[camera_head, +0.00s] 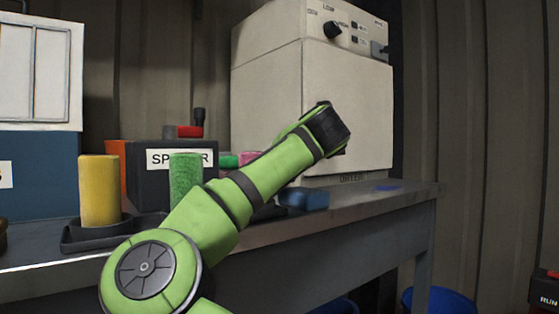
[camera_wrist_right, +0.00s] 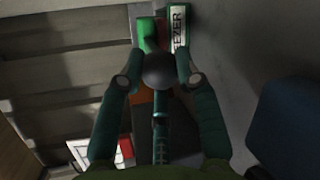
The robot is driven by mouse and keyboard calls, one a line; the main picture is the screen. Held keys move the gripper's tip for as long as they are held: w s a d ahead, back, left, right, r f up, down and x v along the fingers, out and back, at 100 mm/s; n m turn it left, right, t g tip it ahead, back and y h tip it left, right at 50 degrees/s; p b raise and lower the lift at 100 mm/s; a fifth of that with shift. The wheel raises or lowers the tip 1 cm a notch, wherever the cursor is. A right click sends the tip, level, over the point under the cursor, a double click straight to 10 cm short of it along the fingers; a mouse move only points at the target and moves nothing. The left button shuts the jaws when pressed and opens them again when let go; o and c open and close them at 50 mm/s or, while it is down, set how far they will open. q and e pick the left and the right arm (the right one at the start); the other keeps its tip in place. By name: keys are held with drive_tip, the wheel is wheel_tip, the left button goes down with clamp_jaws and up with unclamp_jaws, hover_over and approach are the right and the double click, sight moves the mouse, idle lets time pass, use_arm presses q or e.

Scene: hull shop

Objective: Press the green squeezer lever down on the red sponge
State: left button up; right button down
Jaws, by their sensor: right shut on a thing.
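In the right wrist view, my right gripper (camera_wrist_right: 160,82) is shut on a dark round knob (camera_wrist_right: 158,68). A green part (camera_wrist_right: 147,34), apparently the squeezer lever, lies just beyond the knob. I cannot clearly make out the red sponge there; only a small red sliver shows by the label. In the head view, a green arm of mine crosses the middle, and no gripper fingers show. My left gripper is not in view.
A yellow cylinder (camera_head: 99,190) stands in a dark tray (camera_head: 82,238) on the bench (camera_head: 360,209). A green cylinder (camera_head: 185,176) stands before a dark labelled box (camera_head: 140,180). The big cream dryer (camera_head: 268,110) is behind the arm. A blue block (camera_head: 303,199) lies near the front edge.

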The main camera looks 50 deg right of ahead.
drive_tip(key=c, duration=0.9)
unclamp_jaws()
drive_tip(key=shift+s, duration=0.1)
drive_tip(key=v, duration=1.2)
